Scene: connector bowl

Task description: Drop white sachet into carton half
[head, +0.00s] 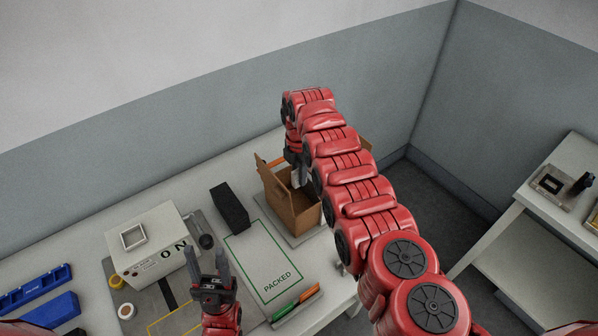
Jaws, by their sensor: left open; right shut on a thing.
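The brown open carton (279,203) stands at the far right end of the table, with its flaps up. My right arm reaches over it from the right and hides much of its right side. My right gripper (298,178) points down into the carton's opening and is shut. A small pale patch at its fingertips looks like the white sachet, but it is mostly hidden and hard to tell from the fingers. The carton's inner halves cannot be made out clearly. My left gripper (207,265) is open and empty, upright over the front of the table.
A green-framed "PACKED" mat (262,262) lies left of the carton, with a black block (230,206) behind it. A second table (545,205) stands right.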

